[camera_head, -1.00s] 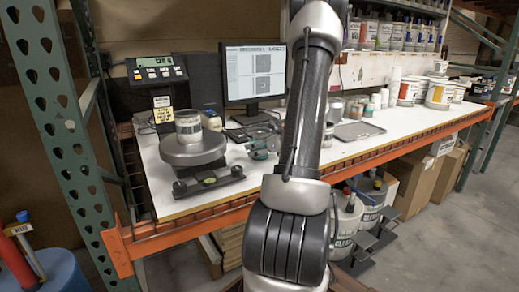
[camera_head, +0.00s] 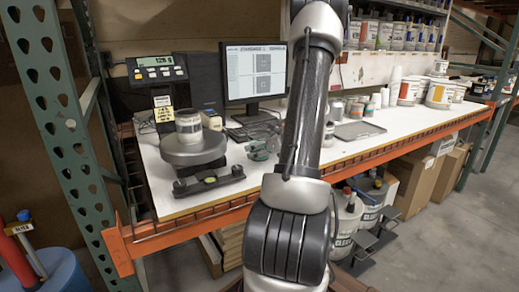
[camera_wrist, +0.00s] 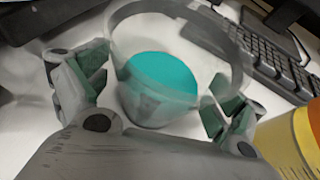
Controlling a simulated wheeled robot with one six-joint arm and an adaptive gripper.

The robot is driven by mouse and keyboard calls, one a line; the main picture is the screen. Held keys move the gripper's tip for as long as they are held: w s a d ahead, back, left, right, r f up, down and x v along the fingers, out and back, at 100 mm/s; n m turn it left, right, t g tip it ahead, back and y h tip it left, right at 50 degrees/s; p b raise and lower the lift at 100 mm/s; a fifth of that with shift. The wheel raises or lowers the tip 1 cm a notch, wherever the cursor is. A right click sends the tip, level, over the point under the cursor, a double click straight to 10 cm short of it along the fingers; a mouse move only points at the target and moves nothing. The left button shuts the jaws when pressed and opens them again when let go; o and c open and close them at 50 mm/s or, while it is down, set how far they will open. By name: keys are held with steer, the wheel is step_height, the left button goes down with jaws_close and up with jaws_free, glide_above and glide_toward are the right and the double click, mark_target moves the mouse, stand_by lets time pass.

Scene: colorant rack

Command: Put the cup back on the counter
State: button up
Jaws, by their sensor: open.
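A translucent cup (camera_wrist: 160,105) with teal paint in it stands on the white counter (camera_wrist: 35,90) in the wrist view. A wide grey rim or hoop curves above it. My gripper (camera_wrist: 155,94) is open, with one green-padded finger on each side of the cup. The left finger looks close to the cup's wall; whether either finger touches it I cannot tell. In the head view my gripper (camera_head: 262,150) is partly visible beside my arm over the counter, and the cup cannot be made out clearly there.
A scale (camera_head: 193,150) with a can (camera_head: 188,125) on it stands to the left. A monitor (camera_head: 254,72) and keyboard (camera_wrist: 275,60) are behind. The counter's front right is mostly clear.

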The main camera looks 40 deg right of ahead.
steer(key=v, duration=1.1)
steer(key=shift+s+a+r, duration=0.1)
steer(key=shift+s+r, duration=0.1)
steer(key=s+a+r+n+g+y, duration=0.1)
steer(key=a+r+n+g+y, duration=0.2)
steer(key=a+n, duration=0.75)
steer(key=s+a+r+n+g+y, duration=0.15)
steer(key=a+n+g, duration=0.4)
steer(key=a, duration=0.75)
steer(key=s+a+r+n+h, duration=0.2)
steer(key=s+r+n, duration=0.1)
steer(key=n, duration=0.6)
steer(key=s+a+r+n+h, duration=0.2)
steer(key=s+n, duration=0.4)
steer(key=n, duration=0.4)
steer(key=shift+s+r+h, duration=0.15)
steer(key=shift+r+h, duration=0.35)
steer(key=shift+h, duration=0.35)
